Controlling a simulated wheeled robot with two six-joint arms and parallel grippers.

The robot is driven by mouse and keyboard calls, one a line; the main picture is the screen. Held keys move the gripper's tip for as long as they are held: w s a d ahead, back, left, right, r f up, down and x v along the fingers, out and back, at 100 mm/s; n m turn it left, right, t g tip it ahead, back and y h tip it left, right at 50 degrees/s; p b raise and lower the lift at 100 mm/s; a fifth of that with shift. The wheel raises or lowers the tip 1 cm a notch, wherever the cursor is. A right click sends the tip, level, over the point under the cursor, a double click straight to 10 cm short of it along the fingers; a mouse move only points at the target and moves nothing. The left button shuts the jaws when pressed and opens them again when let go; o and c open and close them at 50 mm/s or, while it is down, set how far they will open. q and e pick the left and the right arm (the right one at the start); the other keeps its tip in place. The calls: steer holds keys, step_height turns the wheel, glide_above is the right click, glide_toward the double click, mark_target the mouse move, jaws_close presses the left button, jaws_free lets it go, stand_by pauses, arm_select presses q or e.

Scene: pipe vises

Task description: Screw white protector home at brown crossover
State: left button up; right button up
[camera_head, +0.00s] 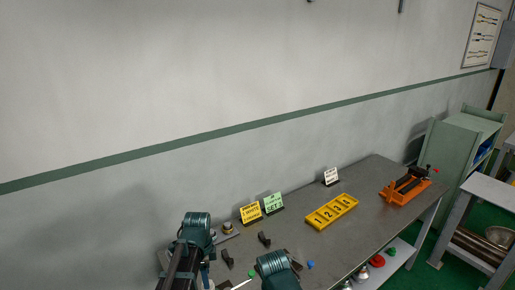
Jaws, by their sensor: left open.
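My left gripper is open at the bottom left of the bench; its fingertips are hard to make out beside my teal and dark arm parts. Two small black pieces, a nearer one (228,258) and a farther one (264,239), show around there, and I cannot tell whether they are its fingers. A small pale and dark round part (228,229) sits near the wall, too small to name. I cannot clearly make out the white protector or the brown crossover. An orange vise (402,193) with a dark bar stands at the bench's far right end. My right gripper does not show.
The grey bench (365,215) carries a yellow numbered tray (332,212), a yellow sign (250,212), a green sign (273,203) and a white sign (331,176). A blue part (310,264) lies near the front edge. Red (377,261) and green parts sit on the lower shelf.

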arm_select(q)
steer(key=n, duration=0.7)
steer(key=shift+n, duration=0.3)
steer(key=n, duration=0.3)
steer(key=shift+n, duration=0.3)
steer(key=n, duration=1.1)
steer(key=n, duration=0.7)
steer(key=shift+f, duration=0.15)
